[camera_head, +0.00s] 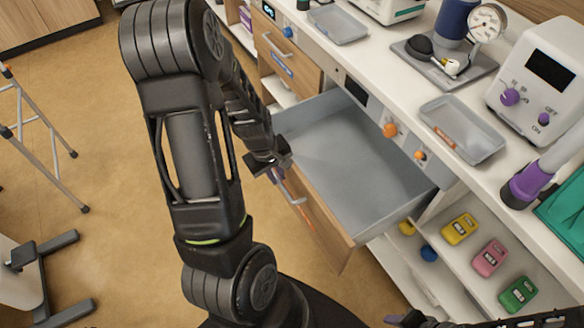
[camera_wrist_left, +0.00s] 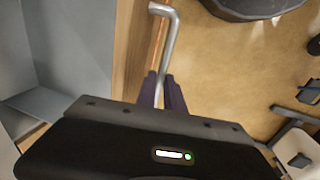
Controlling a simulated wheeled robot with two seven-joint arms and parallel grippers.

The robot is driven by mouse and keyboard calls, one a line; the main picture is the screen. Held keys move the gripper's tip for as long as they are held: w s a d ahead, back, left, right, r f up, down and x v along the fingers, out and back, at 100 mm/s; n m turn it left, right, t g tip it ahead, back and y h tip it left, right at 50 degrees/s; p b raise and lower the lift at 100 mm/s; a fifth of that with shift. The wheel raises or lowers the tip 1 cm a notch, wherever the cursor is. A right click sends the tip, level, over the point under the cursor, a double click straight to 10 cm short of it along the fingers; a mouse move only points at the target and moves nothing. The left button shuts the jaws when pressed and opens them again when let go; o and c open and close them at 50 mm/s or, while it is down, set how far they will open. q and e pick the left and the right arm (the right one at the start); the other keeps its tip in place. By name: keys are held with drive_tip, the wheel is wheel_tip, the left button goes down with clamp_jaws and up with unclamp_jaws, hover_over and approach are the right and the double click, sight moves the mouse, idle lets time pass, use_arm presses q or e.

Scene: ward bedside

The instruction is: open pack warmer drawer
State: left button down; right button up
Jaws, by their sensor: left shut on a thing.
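The pack warmer drawer (camera_head: 352,150) is pulled well out of the white counter, and its empty grey inside shows. Its wooden front (camera_head: 325,232) carries an orange label and a metal bar handle (camera_head: 292,192). My left gripper (camera_head: 274,172) is at this front, shut on the handle. In the left wrist view the dark fingers (camera_wrist_left: 162,90) sit on either side of the silver handle (camera_wrist_left: 168,42). A dark part of my right arm shows at the bottom right edge of the head view; its jaws are not clear.
A closed drawer with a blue label (camera_head: 284,66) is further back. Trays (camera_head: 462,130), a gauge device (camera_head: 487,22) and a white box with knobs (camera_head: 540,85) stand on the counter. Coloured packs (camera_head: 490,258) lie on the shelf at right. Floor in front of the drawer is clear.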

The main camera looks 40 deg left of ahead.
use_arm(q)
drive_tip(key=shift+s+a, duration=0.15)
drive_tip(key=shift+s, duration=0.25)
drive_tip(key=c, duration=1.5)
unclamp_jaws()
drive_tip(key=shift+o, duration=0.2)
wheel_tip(320, 180, up, 8)
drive_tip(key=s+p, duration=0.1)
drive_tip(key=p, duration=0.1)
drive_tip(key=shift+s+a+f, duration=0.2)
